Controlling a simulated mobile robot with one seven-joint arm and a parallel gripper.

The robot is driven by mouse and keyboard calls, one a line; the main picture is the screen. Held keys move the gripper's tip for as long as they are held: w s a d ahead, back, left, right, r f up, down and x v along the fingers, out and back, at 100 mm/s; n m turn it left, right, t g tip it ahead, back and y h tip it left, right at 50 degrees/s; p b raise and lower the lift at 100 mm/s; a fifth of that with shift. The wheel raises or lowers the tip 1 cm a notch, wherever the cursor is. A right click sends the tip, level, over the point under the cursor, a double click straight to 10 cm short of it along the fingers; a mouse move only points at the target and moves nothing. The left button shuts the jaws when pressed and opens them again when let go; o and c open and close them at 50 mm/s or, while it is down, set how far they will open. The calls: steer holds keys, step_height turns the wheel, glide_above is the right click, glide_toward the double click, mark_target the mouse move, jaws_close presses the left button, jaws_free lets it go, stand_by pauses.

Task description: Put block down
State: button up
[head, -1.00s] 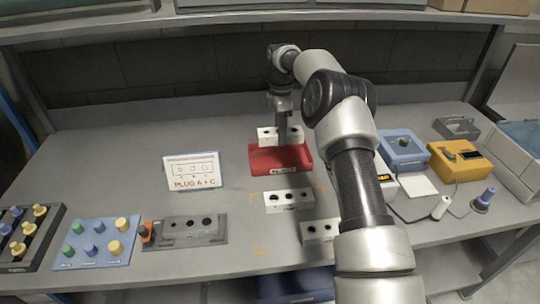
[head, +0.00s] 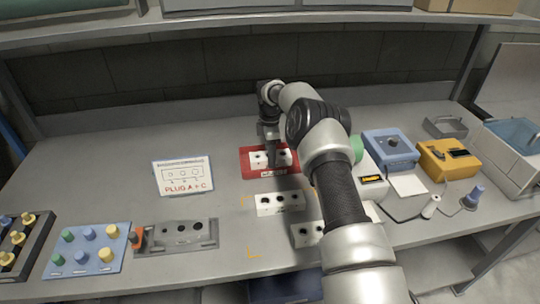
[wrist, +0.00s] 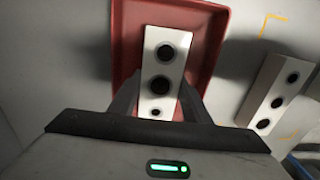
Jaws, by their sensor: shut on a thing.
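A white block with dark round holes (head: 285,158) is in the red tray (head: 246,167), low and within its walls. In the wrist view the block (wrist: 149,69) shows three holes and lies over the tray floor (wrist: 126,40). My gripper (head: 270,150) is shut on the block, with a finger on each side of its near end in the wrist view (wrist: 158,108). I cannot tell whether the block's underside touches the tray floor.
A sign reading "PLUG A + C" (head: 184,177) stands left. A grey holed fixture (head: 183,236) and a blue peg board (head: 88,248) are front left.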

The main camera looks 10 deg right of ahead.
steer(key=shift+f, duration=0.1)
steer(key=o, duration=1.6)
steer(key=shift+c, duration=0.2)
